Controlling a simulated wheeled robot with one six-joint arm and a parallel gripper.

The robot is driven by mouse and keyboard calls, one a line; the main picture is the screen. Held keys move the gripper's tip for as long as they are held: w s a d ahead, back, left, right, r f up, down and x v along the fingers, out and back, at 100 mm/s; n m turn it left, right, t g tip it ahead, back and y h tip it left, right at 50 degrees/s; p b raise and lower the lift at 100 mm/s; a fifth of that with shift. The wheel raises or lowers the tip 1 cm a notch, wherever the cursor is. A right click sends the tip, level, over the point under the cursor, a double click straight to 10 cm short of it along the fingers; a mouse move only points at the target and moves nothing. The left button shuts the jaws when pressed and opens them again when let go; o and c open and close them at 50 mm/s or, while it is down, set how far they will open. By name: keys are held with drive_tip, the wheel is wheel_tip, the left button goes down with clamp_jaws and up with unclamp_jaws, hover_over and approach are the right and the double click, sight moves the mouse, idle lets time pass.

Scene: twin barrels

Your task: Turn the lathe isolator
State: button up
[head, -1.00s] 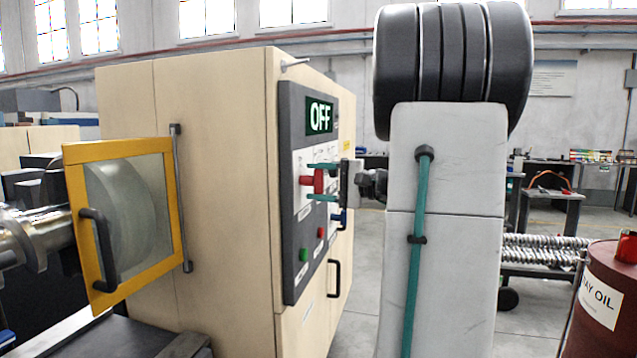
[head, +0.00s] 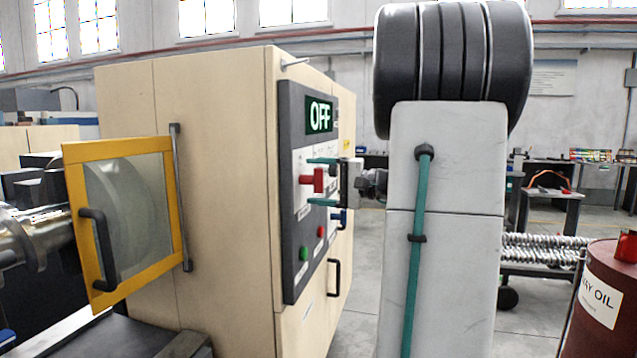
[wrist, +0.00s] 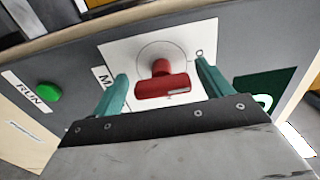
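The red isolator handle (head: 312,181) sits on a white plate on the lathe's dark control panel (head: 291,240). The green display (head: 320,116) above it reads OFF. My gripper (head: 322,181) is at the panel, with one teal finger above the handle and one below it. In the wrist view the red handle (wrist: 163,87) lies crosswise between the fingertips of my gripper (wrist: 160,80). Gaps show on both sides, so the fingers are open around the handle and do not grip it. Part of the plate's lettering is hidden by the fingers.
Green (head: 303,253) and red (head: 320,231) buttons sit lower on the panel. A black door handle (head: 334,278) sticks out to its right. A yellow-framed guard (head: 118,150) is at the left. An oil barrel (head: 605,275) stands at the right.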

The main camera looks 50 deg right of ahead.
drive_tip(key=v, duration=0.7)
drive_tip(key=shift+s, duration=0.4)
drive_tip(key=shift+d, duration=0.15)
